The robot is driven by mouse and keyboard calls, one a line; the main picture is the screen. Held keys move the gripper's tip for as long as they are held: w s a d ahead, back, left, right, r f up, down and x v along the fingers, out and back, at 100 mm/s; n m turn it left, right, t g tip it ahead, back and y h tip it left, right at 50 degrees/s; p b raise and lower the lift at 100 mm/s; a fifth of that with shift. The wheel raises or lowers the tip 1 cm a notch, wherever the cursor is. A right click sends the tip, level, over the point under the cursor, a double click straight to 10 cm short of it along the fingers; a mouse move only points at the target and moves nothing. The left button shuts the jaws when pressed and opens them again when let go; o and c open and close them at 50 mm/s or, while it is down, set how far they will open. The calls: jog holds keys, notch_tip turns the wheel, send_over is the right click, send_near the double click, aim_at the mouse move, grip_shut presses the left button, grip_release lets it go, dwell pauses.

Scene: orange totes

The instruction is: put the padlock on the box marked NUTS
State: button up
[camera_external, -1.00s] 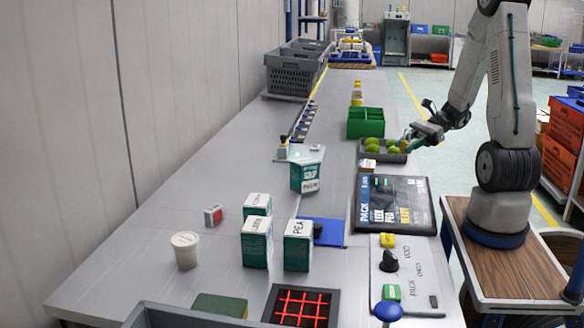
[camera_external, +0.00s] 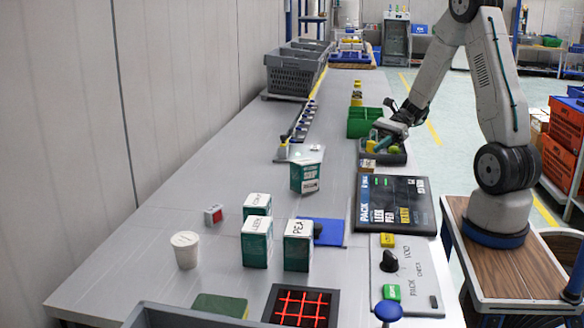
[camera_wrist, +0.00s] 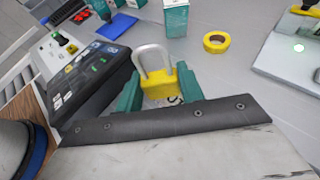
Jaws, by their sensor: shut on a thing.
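My gripper (camera_external: 380,142) is over the dark tray of yellow-green round things on the right side of the table. In the wrist view its green fingers (camera_wrist: 158,92) are shut on a yellow padlock (camera_wrist: 172,92) with a grey shackle pointing away from the palm. In the external view a small yellow patch at the fingertips looks like the padlock (camera_external: 370,147). I cannot read the word NUTS on any box. A small tan block (camera_external: 366,165) sits at the near edge of the tray, its marking unreadable.
A green bin (camera_external: 362,122) stands just behind the tray (camera_external: 396,159). A dark display panel (camera_external: 430,217) lies nearer. A tilted teal carton (camera_external: 305,177) and several upright ones, one marked PEA (camera_external: 298,246), stand left. A yellow ring (camera_wrist: 216,42) lies on the table.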

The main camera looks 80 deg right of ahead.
aim_at(368, 163)
jog(key=shift+w+d, duration=0.25)
jog(key=shift+w, duration=0.3)
jog(key=shift+w+d+f, duration=0.1)
jog(key=shift+w+f, duration=0.05)
jog(key=shift+f, duration=1.65)
jog(key=shift+f, duration=0.15)
jog(key=o, duration=1)
